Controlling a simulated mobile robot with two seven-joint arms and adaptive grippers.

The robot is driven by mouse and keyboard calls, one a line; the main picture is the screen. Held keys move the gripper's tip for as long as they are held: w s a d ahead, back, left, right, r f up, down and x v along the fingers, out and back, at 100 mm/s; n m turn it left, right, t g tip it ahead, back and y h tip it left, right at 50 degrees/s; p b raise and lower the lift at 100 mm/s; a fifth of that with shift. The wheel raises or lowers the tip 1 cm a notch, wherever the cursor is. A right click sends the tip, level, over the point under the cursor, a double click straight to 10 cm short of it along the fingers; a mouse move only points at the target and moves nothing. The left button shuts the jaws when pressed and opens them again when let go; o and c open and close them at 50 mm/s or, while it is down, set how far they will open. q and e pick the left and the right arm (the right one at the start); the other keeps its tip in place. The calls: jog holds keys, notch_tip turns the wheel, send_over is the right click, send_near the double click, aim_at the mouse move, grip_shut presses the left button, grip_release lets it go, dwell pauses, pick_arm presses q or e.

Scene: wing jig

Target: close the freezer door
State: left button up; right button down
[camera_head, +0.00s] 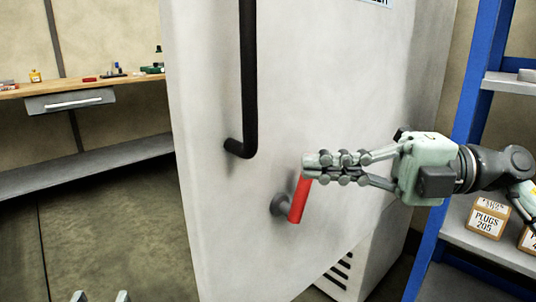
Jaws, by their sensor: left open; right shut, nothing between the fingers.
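The white freezer door (215,210) fills the middle of the head view and stands at an angle to the freezer body (375,260), whose lower part shows behind it at the lower right. A long black handle (249,75) runs down the door. Below it is a red lever (299,200) on a grey round mount. My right gripper (308,164) is shut and empty, its fingers pointing left across the top of the red lever. I cannot tell whether they touch it or the door. My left gripper (100,297) is open at the bottom left edge, only its fingertips showing.
A blue-framed shelf (484,75) with boxes labelled plugs (488,217) stands close at the right, beside my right arm. A wooden workbench (110,83) with small items and a drawer is at the back left. The floor (110,220) left of the door is clear.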

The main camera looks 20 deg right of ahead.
aim_at(269, 155)
pick_arm(q)
jog(key=shift+a+f+g+y, duration=0.3)
jog(key=shift+a+f+g, duration=0.05)
jog(key=shift+f, duration=0.45)
jog(key=shift+a+f+g+y, duration=0.3)
jog(key=shift+f+g, duration=0.05)
jog(key=shift+f, duration=0.4)
pick_arm(e)
jog(key=shift+w+a, duration=1.2)
jog(key=shift+w, duration=0.25)
jog(key=shift+w+a, duration=1.2)
jog(key=shift+w, duration=0.2)
pick_arm(q)
jog(key=shift+w+p, duration=0.1)
jog(key=shift+p, duration=0.2)
